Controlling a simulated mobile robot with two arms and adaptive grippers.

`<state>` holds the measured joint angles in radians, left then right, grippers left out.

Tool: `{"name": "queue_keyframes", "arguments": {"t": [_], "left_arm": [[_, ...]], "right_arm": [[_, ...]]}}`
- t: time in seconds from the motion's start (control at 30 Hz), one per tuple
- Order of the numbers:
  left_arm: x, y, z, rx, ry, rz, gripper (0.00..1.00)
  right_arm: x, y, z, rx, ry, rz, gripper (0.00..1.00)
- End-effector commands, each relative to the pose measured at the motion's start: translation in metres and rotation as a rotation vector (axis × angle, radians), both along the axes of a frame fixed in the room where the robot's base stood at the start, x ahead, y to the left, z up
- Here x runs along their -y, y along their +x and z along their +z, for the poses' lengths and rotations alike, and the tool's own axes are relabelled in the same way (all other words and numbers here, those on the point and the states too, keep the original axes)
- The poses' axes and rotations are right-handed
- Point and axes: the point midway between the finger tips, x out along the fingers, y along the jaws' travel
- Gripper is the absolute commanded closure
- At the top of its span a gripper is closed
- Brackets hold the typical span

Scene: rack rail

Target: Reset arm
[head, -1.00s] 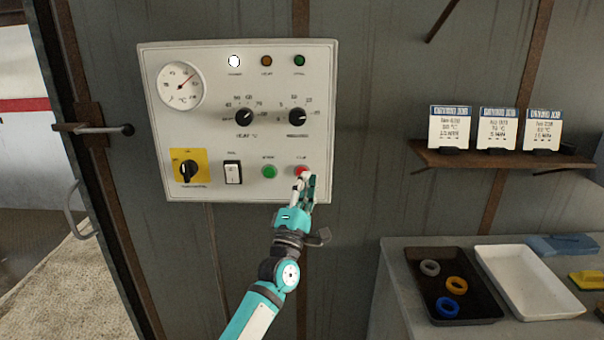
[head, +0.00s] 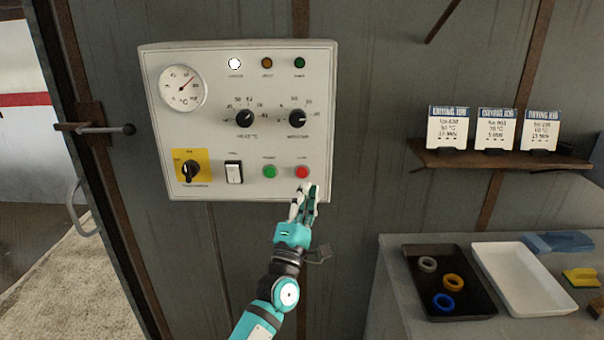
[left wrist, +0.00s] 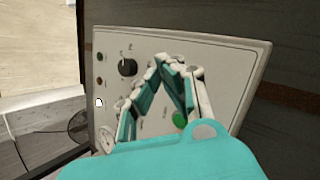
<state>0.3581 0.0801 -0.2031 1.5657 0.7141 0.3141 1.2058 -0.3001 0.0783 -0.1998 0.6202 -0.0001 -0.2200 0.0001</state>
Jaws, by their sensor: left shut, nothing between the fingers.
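My left gripper (head: 306,190) is shut and empty, just below the red button (head: 302,172) on the control panel (head: 220,190). It also shows in the left wrist view (left wrist: 168,62), fingertips together in front of the panel (left wrist: 225,62). The panel carries a green button (head: 269,172), a black and white rocker switch (head: 233,172), a rotary switch on a yellow plate (head: 190,170), two black knobs and a round dial (head: 183,88). Of its three lamps, the left one (head: 234,63) is white and bright. My right gripper is not in view.
A shelf (head: 500,158) with three cards hangs at right. Below it, a table (head: 400,310) holds a black tray (head: 420,290) with several rings, a white tray (head: 505,300), a blue cloth and a yellow sponge. A door handle (head: 105,129) juts out at left.

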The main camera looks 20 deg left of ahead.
Motion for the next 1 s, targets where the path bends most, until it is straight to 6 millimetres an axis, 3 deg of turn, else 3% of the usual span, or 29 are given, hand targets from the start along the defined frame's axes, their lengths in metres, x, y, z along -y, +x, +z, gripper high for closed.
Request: {"name": "queue_keyframes", "arguments": {"t": [0.23, 0.37, 0.47, 0.67, 0.8, 0.87, 1.0], "left_arm": [[0.0, 0.0, -0.002, -0.004, 0.004, 0.001, 1.0], [0.002, 0.005, -0.034, -0.067, 0.067, 0.024, 1.0], [0.005, 0.008, -0.091, -0.179, 0.187, 0.057, 1.0], [0.01, -0.009, -0.242, -0.456, 0.528, 0.092, 1.0], [0.009, -0.045, -0.344, -0.632, 0.771, 0.071, 1.0], [0.008, -0.065, -0.386, -0.702, 0.874, 0.049, 1.0], [0.004, -0.124, -0.477, -0.849, 1.109, -0.029, 1.0]], "right_arm": [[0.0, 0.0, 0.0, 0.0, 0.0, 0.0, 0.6], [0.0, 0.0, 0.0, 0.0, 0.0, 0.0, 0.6], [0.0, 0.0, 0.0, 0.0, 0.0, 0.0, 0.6], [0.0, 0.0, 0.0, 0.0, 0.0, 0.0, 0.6], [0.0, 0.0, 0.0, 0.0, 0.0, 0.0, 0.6], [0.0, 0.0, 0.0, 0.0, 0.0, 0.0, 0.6], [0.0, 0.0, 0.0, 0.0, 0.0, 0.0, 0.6]]}}
